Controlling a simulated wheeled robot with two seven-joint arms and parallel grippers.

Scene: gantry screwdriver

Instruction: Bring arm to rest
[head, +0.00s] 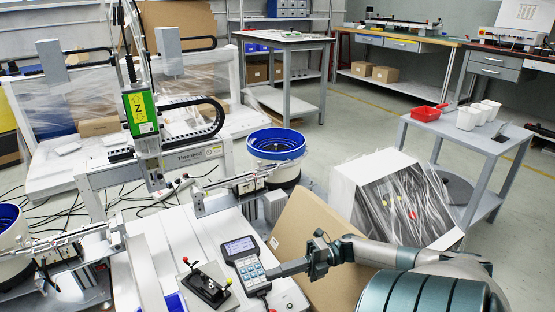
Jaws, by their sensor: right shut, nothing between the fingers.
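My right arm comes in from the lower right, and its dark right gripper (271,273) points left over the white machine bed. It is shut and empty. Its fingertips show close beside the right edge of a grey hand-held controller (243,262) with a lit screen and keys; whether they touch it I cannot tell. A black fixture (207,289) with red and yellow knobs stands just left of the controller. The gantry screwdriver's green and yellow Z unit (142,110) hangs at the upper left, away from my gripper. My left gripper is not in view.
A brown cardboard sheet (310,235) and a film-wrapped box (385,200) stand close behind my right arm. A blue-rimmed bowl feeder (275,145) is beyond the bed. A grey cart (430,125) carries a red bin and white cups. Open floor lies further back.

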